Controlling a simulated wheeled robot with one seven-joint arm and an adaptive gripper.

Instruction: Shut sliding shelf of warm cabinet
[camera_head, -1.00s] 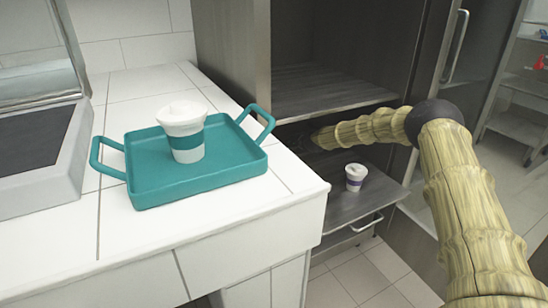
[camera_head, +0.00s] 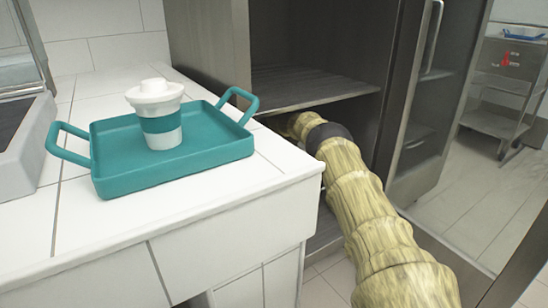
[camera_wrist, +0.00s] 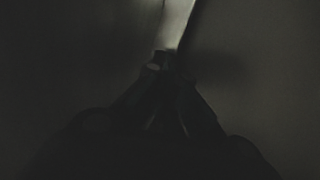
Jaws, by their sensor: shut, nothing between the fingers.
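The warm cabinet (camera_head: 207,50) stands behind the counter with its front open. Its upper shelf (camera_head: 310,88) is fixed and bare. My arm reaches into the dark bay below that shelf, and my gripper is hidden there in the head view. In the wrist view my gripper (camera_wrist: 163,62) is a dark outline with its fingers together, with nothing seen between them. The sliding shelf and the small white cup on it cannot be made out now; my arm and the counter cover most of that area.
A teal tray (camera_head: 100,178) with a white, teal-banded cup (camera_head: 157,120) sits on the white tiled counter (camera_head: 225,205), close left of my arm. A tall grey door panel (camera_head: 415,120) stands right of the bay. A cart (camera_head: 505,85) is farther right.

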